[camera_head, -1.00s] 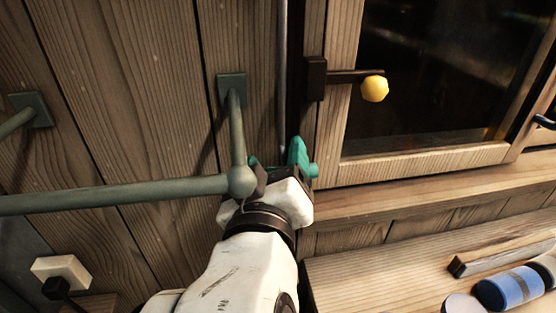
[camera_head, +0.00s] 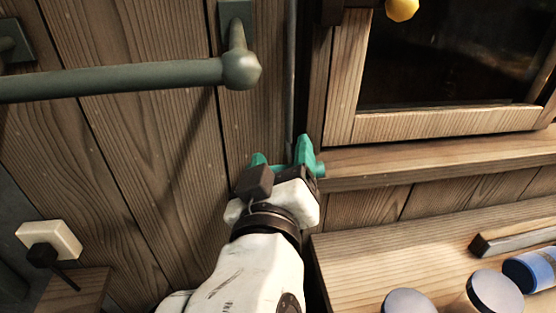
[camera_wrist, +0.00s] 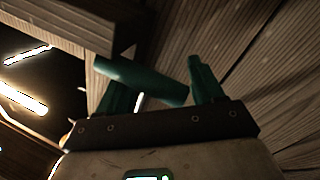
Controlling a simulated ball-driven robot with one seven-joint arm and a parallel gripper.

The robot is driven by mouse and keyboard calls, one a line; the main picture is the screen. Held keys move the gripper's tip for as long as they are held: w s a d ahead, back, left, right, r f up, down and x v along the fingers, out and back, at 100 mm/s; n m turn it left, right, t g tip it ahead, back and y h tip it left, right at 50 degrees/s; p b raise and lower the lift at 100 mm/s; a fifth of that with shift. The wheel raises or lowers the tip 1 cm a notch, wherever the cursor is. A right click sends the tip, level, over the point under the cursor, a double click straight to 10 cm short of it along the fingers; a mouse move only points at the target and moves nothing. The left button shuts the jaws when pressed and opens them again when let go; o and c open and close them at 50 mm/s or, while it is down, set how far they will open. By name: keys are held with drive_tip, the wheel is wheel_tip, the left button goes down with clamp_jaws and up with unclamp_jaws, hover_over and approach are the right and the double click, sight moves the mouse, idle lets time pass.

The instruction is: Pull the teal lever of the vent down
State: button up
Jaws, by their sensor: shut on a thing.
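The teal lever (camera_wrist: 145,80) is a short round bar that crosses between my two teal fingers in the wrist view. My gripper (camera_head: 281,149) is shut on it, beside the wooden wall and left of the window ledge. In the head view only a small teal end of the lever (camera_head: 319,169) seems to show, right of the fingers. A thin grey rod (camera_head: 291,80) runs down the wall just above my gripper. The vent itself is not in view.
A thick grey-green rail (camera_head: 130,79) on wall brackets lies above and left of my gripper. A wooden ledge (camera_head: 430,160) under the window is close on the right. A bench (camera_head: 365,262) with jars stands lower right. A pale wall block (camera_head: 48,240) is lower left.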

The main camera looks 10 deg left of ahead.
drive_tip(key=shift+w+d+f+h, duration=0.2)
drive_tip(key=shift+d+f+h, duration=0.3)
drive_tip(key=shift+d+f, duration=0.25)
drive_tip(key=o, duration=1.2)
drive_tip(key=shift+c, duration=0.2)
drive_tip(key=o, duration=0.5)
drive_tip(key=shift+d, duration=0.25)
drive_tip(key=shift+a+r, duration=0.1)
drive_tip(key=shift+s+a, duration=0.15)
drive_tip(key=shift+s, duration=0.4)
drive_tip(key=s+b, duration=0.1)
drive_tip(key=s, duration=0.8)
drive_tip(key=shift+s+b, duration=0.3)
drive_tip(key=shift+s, duration=0.05)
